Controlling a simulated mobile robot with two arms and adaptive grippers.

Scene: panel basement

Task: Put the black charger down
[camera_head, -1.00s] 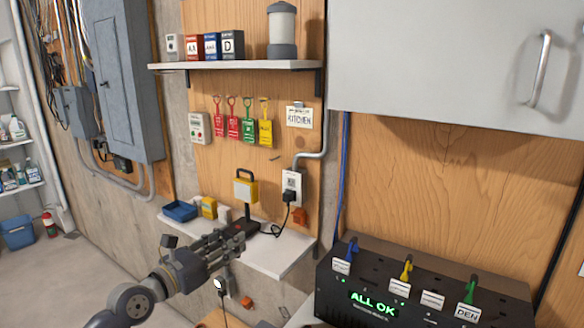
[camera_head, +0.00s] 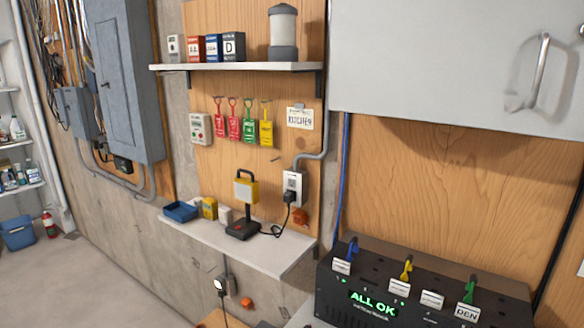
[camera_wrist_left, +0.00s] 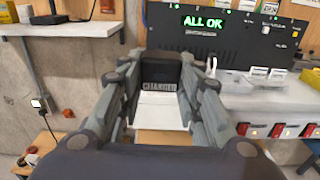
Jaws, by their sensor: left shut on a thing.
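The black charger (camera_wrist_left: 160,73), a dark block with the word CHARGER on its face, is in the left wrist view between the fingers of my left gripper (camera_wrist_left: 160,82). The gripper is shut on it from both sides. A white surface (camera_wrist_left: 160,111) shows beyond and below the charger; I cannot tell whether the charger touches it. The charger and my left gripper do not show in the head view. My right gripper is not in view.
A black panel box reading ALL OK (camera_head: 340,292) stands at the lower right; it also shows in the left wrist view (camera_wrist_left: 225,40). A white wall shelf (camera_head: 277,259) holds a yellow lamp (camera_head: 246,190) and a blue tray (camera_head: 180,211); its front right part is clear.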

